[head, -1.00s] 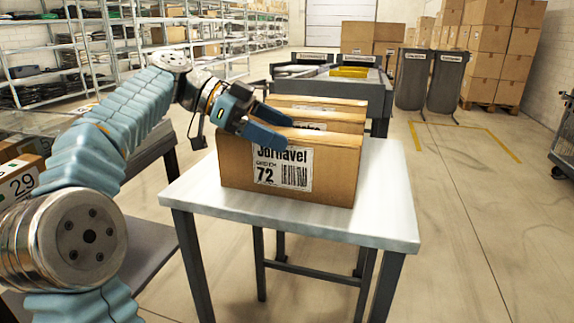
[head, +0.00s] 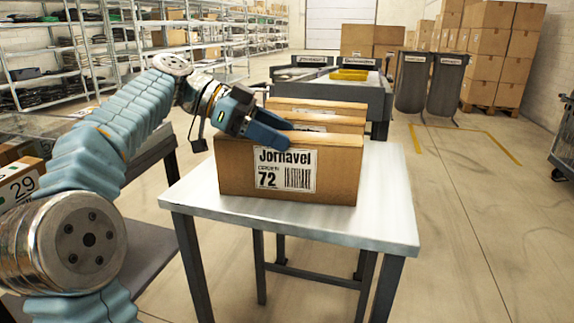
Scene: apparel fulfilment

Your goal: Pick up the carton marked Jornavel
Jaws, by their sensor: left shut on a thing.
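The Jornavel carton (head: 335,170) is a brown box with a white label reading Jornavel and 72. It stands upright at the front of a row of cartons on the metal-topped table (head: 385,225) in the head view. My left gripper (head: 278,134) comes in from the left and is shut on the carton's top edge, one finger showing against its front face. The other finger is hidden behind the carton. The carton's base appears to be at the tabletop; I cannot tell whether it is clear of it. My right gripper is not in view.
Two similar cartons (head: 335,106) stand close behind the Jornavel carton. A grey bench with a yellow tray (head: 349,74) is behind the table. A box marked 29 (head: 20,185) lies at left. The tabletop's right side is bare.

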